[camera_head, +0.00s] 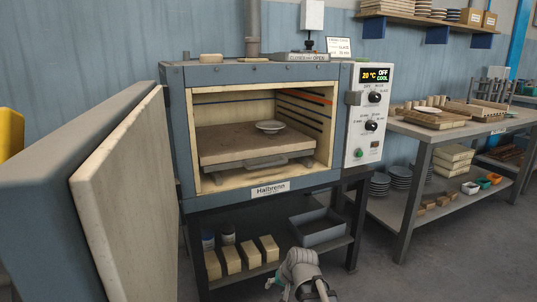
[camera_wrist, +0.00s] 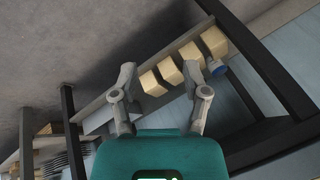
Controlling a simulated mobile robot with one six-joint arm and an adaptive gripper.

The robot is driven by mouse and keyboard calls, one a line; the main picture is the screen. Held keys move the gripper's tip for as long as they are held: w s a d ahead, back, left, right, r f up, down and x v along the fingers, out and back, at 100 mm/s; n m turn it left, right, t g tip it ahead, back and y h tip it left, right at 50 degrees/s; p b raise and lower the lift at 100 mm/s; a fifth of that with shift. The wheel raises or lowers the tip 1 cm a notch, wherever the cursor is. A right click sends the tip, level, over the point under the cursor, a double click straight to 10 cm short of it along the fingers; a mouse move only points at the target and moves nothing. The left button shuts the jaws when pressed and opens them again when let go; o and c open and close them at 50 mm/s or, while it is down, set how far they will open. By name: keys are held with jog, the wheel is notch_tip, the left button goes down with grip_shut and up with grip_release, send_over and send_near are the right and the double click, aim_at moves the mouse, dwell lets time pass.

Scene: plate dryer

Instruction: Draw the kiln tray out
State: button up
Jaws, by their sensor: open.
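The kiln (camera_head: 258,72) stands with its door (camera_head: 128,200) swung wide open to the left. The kiln tray (camera_head: 225,148), a thick pale slab, sits inside the chamber on the lower level. A grey bar handle (camera_head: 266,162) is at the tray's front edge, within the chamber opening. A pale plate (camera_head: 270,127) lies on the tray. My gripper (camera_wrist: 160,76) is open and empty in the wrist view, its two fingers spread apart. My arm shows low at the bottom of the head view, below and apart from the tray. The tray is not clearly seen in the wrist view.
Under the kiln, a stand shelf holds several pale blocks (camera_head: 232,261), jars and a grey bin (camera_head: 319,229). The control panel (camera_head: 370,115) reads 20 °C, OFF, COOL. A workbench (camera_head: 440,130) with boards stands right. The floor before the kiln looks clear.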

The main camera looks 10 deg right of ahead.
jog(key=w+r+m+t+y+p, duration=0.1)
jog(key=w+r+m+t+p, duration=0.15)
jog(key=w+r+p, duration=0.4)
jog(key=w+r+m+t+y+p, duration=0.1)
jog(key=w+r+m+t+p, duration=0.2)
jog(key=r, duration=0.6)
jog(key=m+t+h+p, duration=0.2)
jog(key=m+t+p, duration=0.3)
jog(key=m+p, duration=0.25)
send_near(269, 165)
jog(key=s+d, duration=0.1)
jog(key=s, duration=0.2)
jog(key=shift+w+r+n, duration=0.15)
jog(key=shift+r+n, duration=0.05)
jog(key=shift+n, duration=0.2)
jog(key=b+x, duration=0.2)
jog(key=x, duration=1.1)
jog(key=shift+w+a+r, duration=0.1)
jog(key=shift+w+a, duration=0.15)
jog(key=shift+w, duration=0.15)
grip_shut()
